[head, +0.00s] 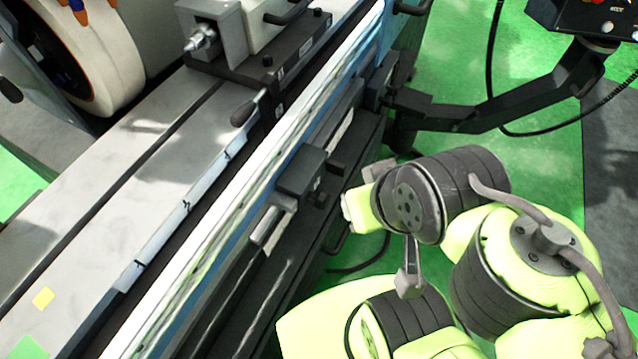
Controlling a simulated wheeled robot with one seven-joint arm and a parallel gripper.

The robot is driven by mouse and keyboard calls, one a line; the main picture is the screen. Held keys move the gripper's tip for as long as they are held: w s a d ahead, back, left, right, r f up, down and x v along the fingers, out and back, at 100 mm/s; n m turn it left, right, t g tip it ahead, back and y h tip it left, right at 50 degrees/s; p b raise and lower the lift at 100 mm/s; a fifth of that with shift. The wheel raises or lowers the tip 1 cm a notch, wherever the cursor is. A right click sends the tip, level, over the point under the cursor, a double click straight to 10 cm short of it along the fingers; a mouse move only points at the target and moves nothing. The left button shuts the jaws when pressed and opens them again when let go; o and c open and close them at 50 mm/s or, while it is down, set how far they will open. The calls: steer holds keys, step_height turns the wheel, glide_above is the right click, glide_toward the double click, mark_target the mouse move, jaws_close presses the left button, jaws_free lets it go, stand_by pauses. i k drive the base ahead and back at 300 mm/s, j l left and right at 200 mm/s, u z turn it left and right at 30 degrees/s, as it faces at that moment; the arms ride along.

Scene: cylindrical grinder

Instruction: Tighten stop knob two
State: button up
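A black stop block (302,172) sits on the front rail of the grinder. A small dark knob (320,198) sticks out at its right side, and another dark knob (333,168) shows just above it. I cannot tell from markings which of them is stop knob two, or how tight either is. My yellow-green arm is folded at the lower right, to the right of these knobs and apart from them in the picture. I cannot make out my gripper's fingers among the arm parts, and nothing held shows.
The grinder's table (120,190) runs diagonally, with a black lever (243,113) and tailstock (212,38) on it. A grinding wheel (85,55) is at the upper left. A dark support arm (500,108) carries a control panel (590,18). Green floor (545,165) lies open at the right.

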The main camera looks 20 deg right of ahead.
mark_target(321, 199)
steer(key=k+j+u, duration=0.1)
steer(key=u, duration=0.35)
steer(key=j+u, duration=0.1)
steer(key=u, duration=0.35)
steer(key=k+j+u, duration=0.1)
steer(key=u, duration=0.35)
steer(key=j+u, duration=0.2)
steer(key=u, duration=0.25)
